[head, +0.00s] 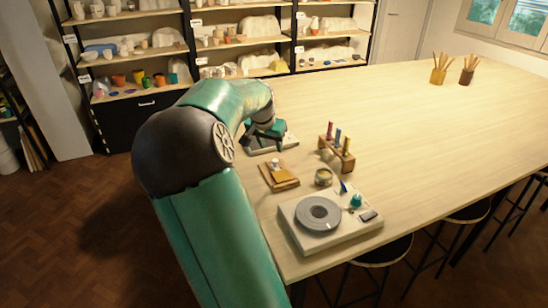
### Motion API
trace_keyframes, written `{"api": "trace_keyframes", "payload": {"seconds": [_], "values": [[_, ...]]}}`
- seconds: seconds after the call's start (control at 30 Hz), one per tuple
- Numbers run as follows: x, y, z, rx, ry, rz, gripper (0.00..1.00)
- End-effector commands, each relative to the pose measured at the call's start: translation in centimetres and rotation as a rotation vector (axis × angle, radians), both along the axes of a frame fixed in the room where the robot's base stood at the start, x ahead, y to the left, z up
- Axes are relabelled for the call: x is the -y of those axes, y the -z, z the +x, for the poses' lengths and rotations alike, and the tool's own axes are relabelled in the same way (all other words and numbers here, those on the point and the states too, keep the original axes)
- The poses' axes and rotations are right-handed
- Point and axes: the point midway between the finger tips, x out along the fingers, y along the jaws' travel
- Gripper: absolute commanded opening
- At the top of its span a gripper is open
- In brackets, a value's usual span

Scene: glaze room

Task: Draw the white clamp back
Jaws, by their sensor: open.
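My gripper (262,134) is at the end of my green arm, low over a pale flat-based device (287,139) near the table's left edge. It is open, and it hides much of that device. I cannot tell whether the gripper touches anything there. I cannot make out a white clamp for certain. A small whitish piece (276,163) stands on a wooden block (281,180) nearer to me, apart from the gripper.
On the table (420,125) are a wooden rack (337,154) with coloured tubes, a small jar (323,177), and a white device with a grey disc (318,213). Two brush pots (438,76) stand far right. The table's middle is clear. Loaded shelves (240,43) stand behind.

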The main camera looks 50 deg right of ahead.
Motion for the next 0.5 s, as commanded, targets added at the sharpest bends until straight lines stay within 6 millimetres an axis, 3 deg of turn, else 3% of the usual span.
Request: {"api": "trace_keyframes", "payload": {"seconds": [0.3,0.5], "values": [[2.2,5.6,0.5,-0.003,0.001,0.001,0.43],[2.8,7.1,0.7,0.0,-0.001,0.0,0.43]]}}
